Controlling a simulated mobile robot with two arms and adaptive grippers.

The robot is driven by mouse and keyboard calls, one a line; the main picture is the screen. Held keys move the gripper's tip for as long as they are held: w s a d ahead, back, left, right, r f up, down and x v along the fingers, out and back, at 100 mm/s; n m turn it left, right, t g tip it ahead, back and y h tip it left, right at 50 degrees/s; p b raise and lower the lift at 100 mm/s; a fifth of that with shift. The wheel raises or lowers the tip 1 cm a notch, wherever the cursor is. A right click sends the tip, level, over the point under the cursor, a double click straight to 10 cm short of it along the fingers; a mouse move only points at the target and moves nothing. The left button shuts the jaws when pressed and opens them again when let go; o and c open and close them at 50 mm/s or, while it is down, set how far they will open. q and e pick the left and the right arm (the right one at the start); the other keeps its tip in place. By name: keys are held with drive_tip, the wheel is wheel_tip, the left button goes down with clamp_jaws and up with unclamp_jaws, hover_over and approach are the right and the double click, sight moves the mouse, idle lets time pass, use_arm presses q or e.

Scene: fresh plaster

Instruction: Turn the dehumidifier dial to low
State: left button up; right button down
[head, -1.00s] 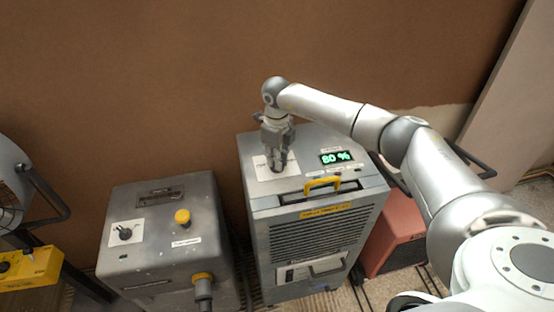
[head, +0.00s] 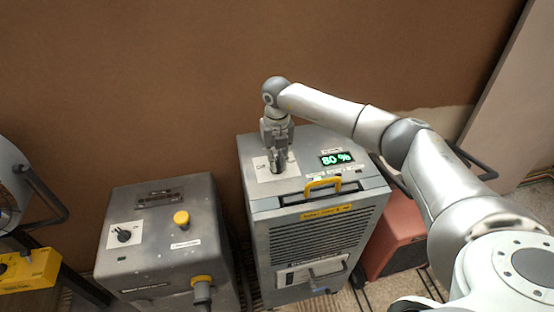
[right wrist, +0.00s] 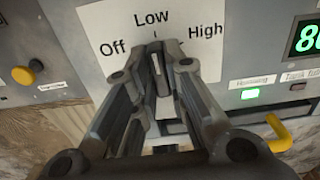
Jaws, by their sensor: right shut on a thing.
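The dehumidifier (head: 318,240) is a grey metal box in the middle of the head view. Its dial (right wrist: 161,82) sits on a white plate (right wrist: 105,22) marked Off, Low and High. My right gripper (head: 278,167) reaches down onto the dial and is shut on it. In the right wrist view the fingers (right wrist: 160,72) flank the dial, and its pale pointer line points up toward Low. The fingers hide most of the dial. The display (head: 336,158) reads 80 %. A green lamp (right wrist: 242,150) under the Running label is lit. My left gripper is out of view.
A yellow handle (head: 322,186) stands up on the dehumidifier's front top edge. A second grey box (head: 165,245) with its own black knob (head: 124,235) and yellow button (head: 181,218) stands to the left. A red unit (head: 397,235) is at the right. The brown wall is close behind.

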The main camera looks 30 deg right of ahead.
idle(0.3)
drive_tip(key=c, duration=1.5)
unclamp_jaws()
drive_tip(key=shift+o, duration=0.2)
drive_tip(key=shift+r, duration=0.15)
wheel_tip(320, 180, up, 12)
